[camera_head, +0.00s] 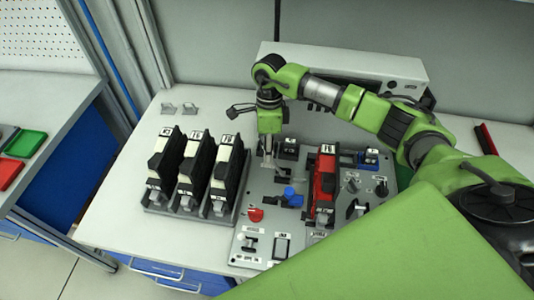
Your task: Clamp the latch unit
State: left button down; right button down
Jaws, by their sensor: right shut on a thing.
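A grey fixture board (256,192) lies on the white table and carries several switches, knobs and small units. A tall red and black unit (325,185) stands upright on it, with a white label on top. A blue clamp-like part (290,196) sits left of the red unit. My right gripper (268,160) reaches down over the board's back left part. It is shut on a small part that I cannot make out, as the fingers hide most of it. I cannot tell which unit is the latch unit. My left gripper is not in view.
A grey rack (165,208) with 3 tall black and white units (196,165) stands left of the board. A long grey box (345,62) stands behind. A red knob (256,215) is at the board's left. The table's front left is clear.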

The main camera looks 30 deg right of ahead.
jog(key=shift+s+d+f+n+t+y+b, duration=0.1)
jog(key=shift+s+d+t+y+b, duration=0.85)
jog(key=shift+b, duration=1.95)
jog(key=shift+s+d+f+n+t+y+b, duration=0.1)
jog(key=shift+s+d+y+b, duration=0.35)
jog(key=shift+s+d+b, duration=1.75)
jog(key=shift+s+d+f+n+t+y+b, duration=0.1)
jog(key=shift+d+t+y+b, duration=0.55)
jog(key=shift+b, duration=2.9)
jog(key=shift+d, duration=0.35)
jog(key=c, duration=1.8)
grip_release()
jog(key=shift+w, duration=0.1)
jog(key=shift+r, duration=0.1)
jog(key=v, duration=1.2)
jog(key=shift+w+d, duration=0.1)
jog(key=shift+w, duration=0.05)
